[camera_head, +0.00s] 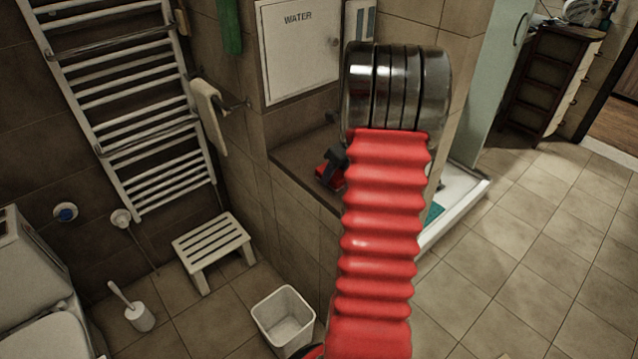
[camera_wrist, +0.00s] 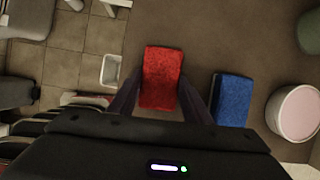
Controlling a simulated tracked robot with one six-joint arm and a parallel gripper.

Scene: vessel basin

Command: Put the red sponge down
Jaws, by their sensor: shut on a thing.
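The red sponge (camera_wrist: 162,78) is between the two dark fingers of my gripper (camera_wrist: 162,88) in the wrist view. My gripper is shut on it, with the sponge's far end sticking out past the fingers. The sponge is over a brown ledge (camera_wrist: 215,40); I cannot tell whether it touches the ledge. In the head view, part of the red sponge (camera_head: 329,178) shows beside my red arm, with a dark part of my gripper (camera_head: 334,158) by it. My arm hides much of the ledge (camera_head: 300,165) there.
A blue sponge (camera_wrist: 231,99) lies right of the red one, apart from it. A round pinkish-white container (camera_wrist: 296,112) and a green object (camera_wrist: 309,30) are farther right. A white bin (camera_head: 284,318) and a slatted stool (camera_head: 212,245) stand on the floor below the ledge.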

